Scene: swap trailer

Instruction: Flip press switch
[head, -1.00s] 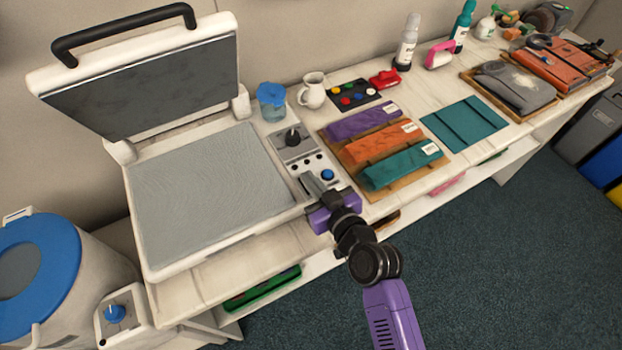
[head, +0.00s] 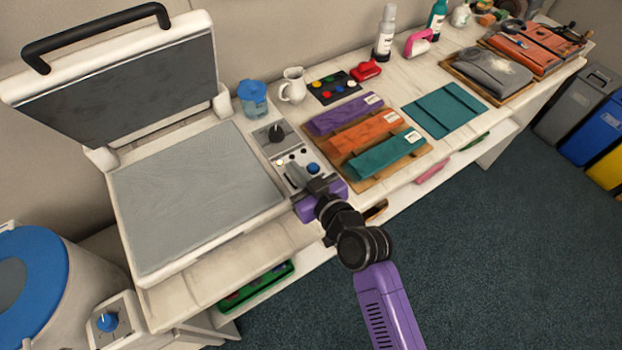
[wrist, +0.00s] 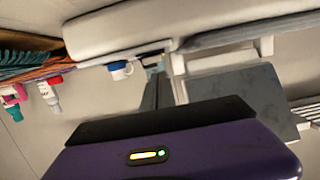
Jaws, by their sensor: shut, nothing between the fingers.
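The white press (head: 205,200) stands on the table with its lid (head: 130,85) raised and its grey lower plate bare. Its control panel (head: 268,140) on the right side has a black knob (head: 276,133), a row of small round marks and a blue button (head: 313,168). The leftmost mark (head: 279,162) looks pale, the others dark. My gripper (head: 293,176) is shut and empty, over the front part of the panel, left of the blue button. It covers part of the panel, so any switch beneath it and contact are unclear. My purple gripper body fills the bottom of the wrist view.
A blue-lidded jar (head: 253,97) and white jug (head: 293,86) stand behind the panel. A board with folded cloths (head: 375,175) lies close on the right. A blue-topped drum (head: 35,280) stands at lower left.

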